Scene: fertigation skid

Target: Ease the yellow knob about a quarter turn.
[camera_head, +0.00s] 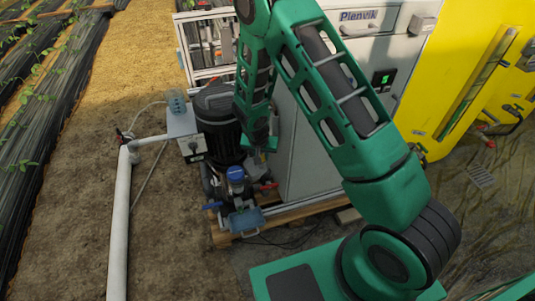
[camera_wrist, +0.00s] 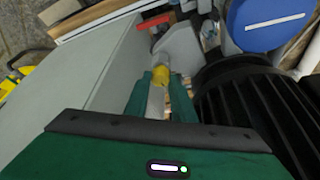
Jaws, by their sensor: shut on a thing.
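The small yellow knob (camera_wrist: 161,76) sits near the middle of the wrist view, on a grey fitting between the cabinet side and the black motor. My gripper (camera_wrist: 161,84) reaches in from below in that view. Its two green fingers stand one on each side of the knob, shut on it. The far ends of the fingers partly hide the knob's sides. In the head view my gripper (camera_head: 262,147) is low between the motor and the grey cabinet.
The black ribbed motor (camera_wrist: 250,105) is close right of my fingers; the grey cabinet (camera_wrist: 85,75) is close left. Beyond the knob are a red handle (camera_wrist: 155,22) and a blue round cap (camera_wrist: 268,20). A wooden pallet (camera_head: 285,212) lies underneath. Open soil (camera_head: 60,190) is at left.

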